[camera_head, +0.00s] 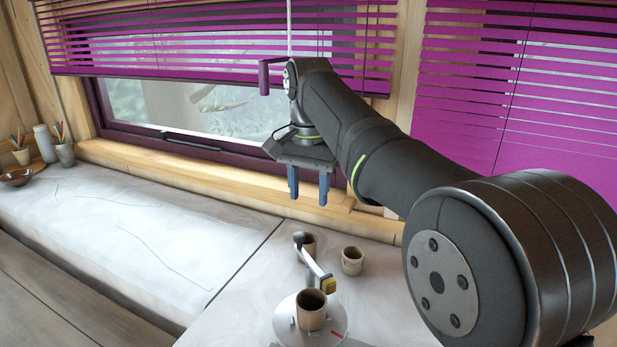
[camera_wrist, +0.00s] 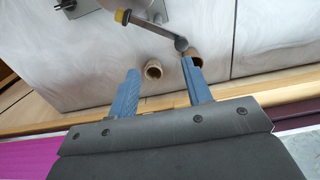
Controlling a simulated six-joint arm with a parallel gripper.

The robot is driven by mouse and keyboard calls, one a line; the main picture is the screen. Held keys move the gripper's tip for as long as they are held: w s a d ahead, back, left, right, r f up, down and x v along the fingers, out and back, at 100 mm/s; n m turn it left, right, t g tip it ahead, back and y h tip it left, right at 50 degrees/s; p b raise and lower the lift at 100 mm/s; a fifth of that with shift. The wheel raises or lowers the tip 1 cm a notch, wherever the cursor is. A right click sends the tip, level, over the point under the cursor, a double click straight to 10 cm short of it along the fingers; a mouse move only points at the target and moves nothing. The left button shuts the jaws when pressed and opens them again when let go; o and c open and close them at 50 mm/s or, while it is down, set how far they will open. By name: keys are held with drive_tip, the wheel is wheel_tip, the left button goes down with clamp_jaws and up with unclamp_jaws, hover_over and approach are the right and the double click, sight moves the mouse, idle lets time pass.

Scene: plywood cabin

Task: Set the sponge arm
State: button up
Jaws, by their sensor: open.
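The bar (camera_wrist: 150,30) and sponge (camera_wrist: 122,16) also show in the wrist view. My gripper (camera_head: 308,194) is open and empty, raised above and beyond the post.
Two more cups stand on the marbled top: one behind the post (camera_head: 310,243), one to its right (camera_head: 352,261). The window ledge and purple blinds (camera_head: 220,40) are close behind my gripper.

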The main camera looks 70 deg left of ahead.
hover_over(311, 259)
wheel_tip(311, 259, down, 6)
wheel_tip(311, 259, up, 8)
drive_tip(key=shift+s+r, duration=0.25)
drive_tip(key=shift+s, duration=0.05)
idle(2.2)
drive_tip(key=shift+w+f, duration=0.15)
drive_tip(key=shift+w, duration=0.05)
drive_tip(key=c, duration=0.6)
drive_tip(key=w+f+n+g+y, duration=0.1)
drive_tip(key=w+f+n, duration=0.1)
drive_tip(key=w+d+f+n+g+y, duration=0.1)
drive_tip(key=w+f+n+g, duration=0.1)
drive_tip(key=w, duration=0.1)
drive_tip(key=shift+f, duration=0.1)
clamp_jaws()
drive_tip(key=w+d+f+n+g+y, duration=0.1)
drive_tip(key=w+d+f+n+y, duration=0.15)
drive_tip(key=w+y, duration=0.2)
drive_tip(key=s+a+f, duration=0.6)
drive_tip(key=s+f, duration=0.1)
drive_tip(key=f, duration=0.1)
drive_tip(key=shift+a+f+n, duration=0.15)
drive_tip(key=shift+a+n, duration=0.1)
drive_tip(key=shift+n, duration=0.2)
